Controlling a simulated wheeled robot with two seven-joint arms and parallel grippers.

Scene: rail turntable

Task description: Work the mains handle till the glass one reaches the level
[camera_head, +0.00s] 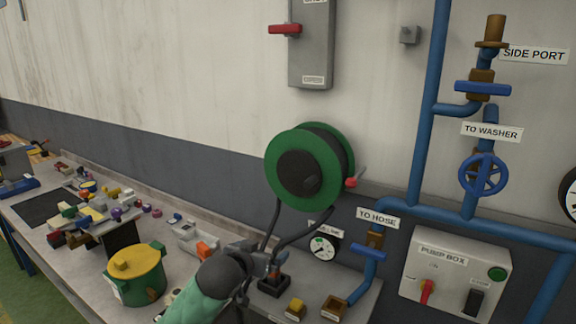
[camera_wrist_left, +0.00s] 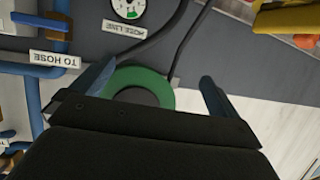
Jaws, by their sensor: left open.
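A red lever handle (camera_head: 285,29) sticks out left from a grey wall box (camera_head: 311,45) at the top of the head view; the box's upper label is cut off. Blue lever handles sit on the side port valve (camera_head: 483,89) and the hose valve (camera_head: 369,253). A blue round handwheel (camera_head: 483,175) is on the washer pipe. A round dial gauge (camera_head: 322,246) hangs below the hose reel. It also shows in the wrist view (camera_wrist_left: 128,8), marked HOSE LINE. No liquid level is discernible. My left gripper (camera_head: 264,262) is open over the bench, its fingers (camera_wrist_left: 155,88) apart and empty.
A green hose reel (camera_head: 309,166) is on the wall above the bench (camera_head: 52,242). A pump box (camera_head: 455,273) with a red knob stands lower right. A green and yellow pot (camera_head: 135,272) and several small blocks crowd the bench. Another gauge (camera_head: 570,198) is cut off at right.

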